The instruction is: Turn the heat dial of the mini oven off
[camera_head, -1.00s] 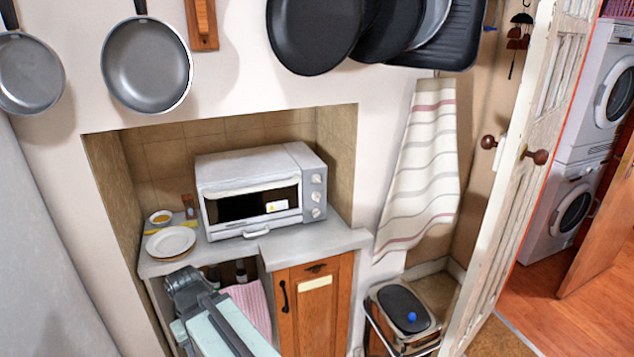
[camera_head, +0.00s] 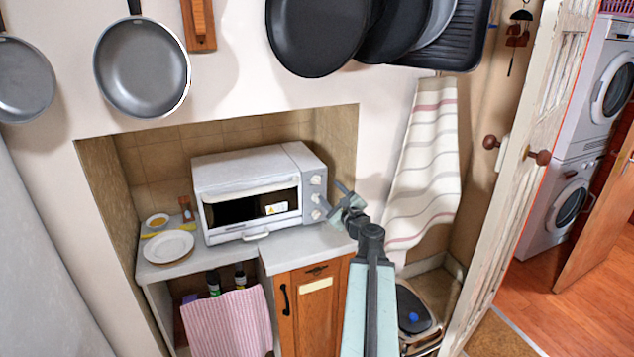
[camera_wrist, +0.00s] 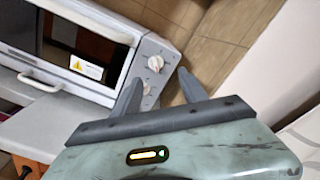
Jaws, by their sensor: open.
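The white mini oven (camera_head: 240,170) stands on the counter in the alcove, its glass door closed. Its right-hand panel carries a column of dials: an upper dial (camera_head: 316,180), a middle dial (camera_head: 315,198) and a lower dial (camera_head: 316,214). Which one sets the heat cannot be read. My gripper (camera_head: 337,200) is open and empty, just right of and in front of the lower dials. In the wrist view my gripper (camera_wrist: 158,80) has its fingers spread, with a pale dial (camera_wrist: 155,63) beyond their gap. Another dial is partly hidden by the left finger. I see no clear contact.
The alcove's right wall (camera_head: 340,150) is close beside the oven. A striped towel (camera_head: 425,170) hangs to the right, and pans hang above.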

